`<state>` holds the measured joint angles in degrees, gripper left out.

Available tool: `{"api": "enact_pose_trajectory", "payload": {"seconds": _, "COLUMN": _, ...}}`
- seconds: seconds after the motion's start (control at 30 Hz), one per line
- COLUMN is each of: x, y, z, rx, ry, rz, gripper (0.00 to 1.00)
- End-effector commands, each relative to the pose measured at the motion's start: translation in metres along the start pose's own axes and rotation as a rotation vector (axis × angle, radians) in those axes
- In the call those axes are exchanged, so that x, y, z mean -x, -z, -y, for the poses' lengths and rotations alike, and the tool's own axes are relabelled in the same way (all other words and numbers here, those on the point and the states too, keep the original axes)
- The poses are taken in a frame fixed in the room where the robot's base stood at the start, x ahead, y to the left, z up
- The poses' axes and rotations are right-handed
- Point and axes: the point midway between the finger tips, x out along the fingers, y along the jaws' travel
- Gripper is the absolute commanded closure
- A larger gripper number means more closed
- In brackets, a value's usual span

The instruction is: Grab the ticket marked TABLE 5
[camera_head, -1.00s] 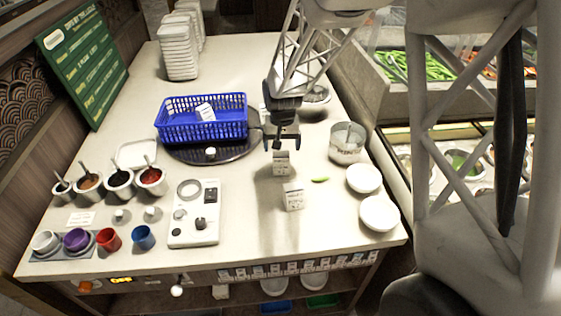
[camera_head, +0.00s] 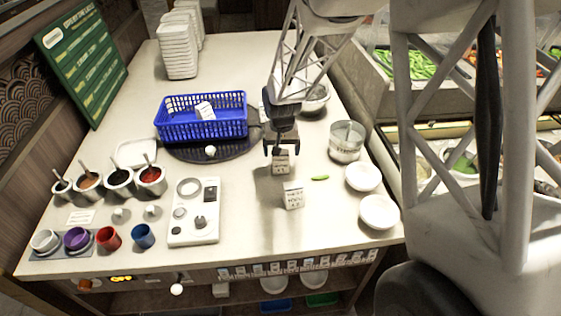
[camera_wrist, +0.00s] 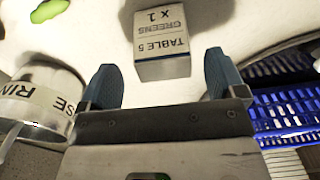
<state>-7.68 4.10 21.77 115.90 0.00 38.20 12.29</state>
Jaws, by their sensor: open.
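In the wrist view a small white ticket block reads TABLE 5, GREENS X 1 (camera_wrist: 162,42), upside down in the picture. It lies just beyond and between my gripper's fingertips (camera_wrist: 160,78), with no clear contact. In the head view it appears to be the farther of two white ticket blocks (camera_head: 281,167), standing on the counter right below my gripper (camera_head: 281,147). My gripper is open and empty. The second ticket (camera_head: 293,196) stands closer to the counter's front edge; its writing is too small to read surely.
A metal container marked RINSE (camera_wrist: 35,98) is close on one side, and a blue basket (camera_wrist: 285,112) on the other. A green pod (camera_head: 320,178) and white bowls (camera_head: 363,177) lie to the right. A white device (camera_head: 195,225) is on the left.

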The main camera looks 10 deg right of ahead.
Motion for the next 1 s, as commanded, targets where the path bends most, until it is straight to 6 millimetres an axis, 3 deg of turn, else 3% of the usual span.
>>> {"api": "enact_pose_trajectory", "payload": {"seconds": 0.5, "x": -0.046, "y": -0.001, "z": 0.003, "rx": 0.000, "ry": 0.000, "rz": 0.002, "gripper": 0.11}}
{"api": "enact_pose_trajectory", "payload": {"seconds": 1.0, "x": -0.051, "y": 0.000, "z": 0.003, "rx": 0.000, "ry": 0.000, "rz": 0.000, "gripper": 0.11}}
